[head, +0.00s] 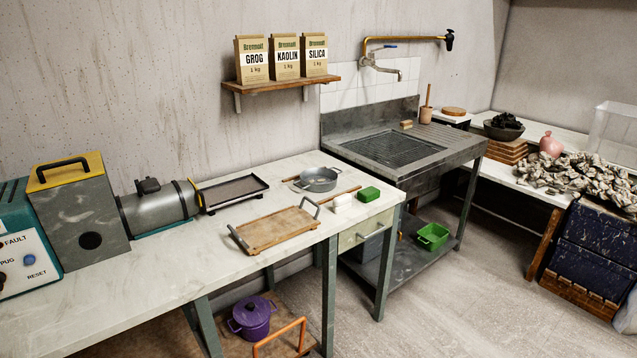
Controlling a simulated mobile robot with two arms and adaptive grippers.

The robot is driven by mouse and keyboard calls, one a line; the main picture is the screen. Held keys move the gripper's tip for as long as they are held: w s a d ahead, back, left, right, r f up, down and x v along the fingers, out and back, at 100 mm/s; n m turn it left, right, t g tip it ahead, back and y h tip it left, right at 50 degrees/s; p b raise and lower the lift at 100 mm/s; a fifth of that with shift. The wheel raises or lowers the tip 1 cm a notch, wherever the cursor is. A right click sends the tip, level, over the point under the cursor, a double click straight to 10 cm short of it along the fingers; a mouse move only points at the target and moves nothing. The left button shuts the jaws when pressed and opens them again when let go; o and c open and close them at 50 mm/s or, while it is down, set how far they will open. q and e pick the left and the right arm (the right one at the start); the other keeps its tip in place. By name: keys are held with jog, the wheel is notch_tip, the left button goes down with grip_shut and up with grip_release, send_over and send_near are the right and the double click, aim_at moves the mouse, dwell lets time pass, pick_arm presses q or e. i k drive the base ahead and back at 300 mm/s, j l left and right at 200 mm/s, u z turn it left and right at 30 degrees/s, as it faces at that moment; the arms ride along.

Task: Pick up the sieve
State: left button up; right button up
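A round, shallow grey metal vessel with small side lugs (318,181), which looks like the sieve, is at the back right of the long white-topped workbench (150,270). Wooden sticks (347,192) show at its left and right sides; I cannot tell whether it rests on them. Its mesh is too small to make out. Neither of my grippers is in view.
A wooden tray with metal handles (272,230), a white block (342,202) and a green block (369,194) lie in front. A dark tray (234,191) and a pug mill (158,207) stand left. A sink (395,150) stands right. The bench's front left is clear.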

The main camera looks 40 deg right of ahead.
aim_at(318, 180)
jog(key=i+l+u, duration=0.25)
jog(key=l, duration=0.9)
jog(key=l+u, duration=0.3)
jog(key=l, duration=0.85)
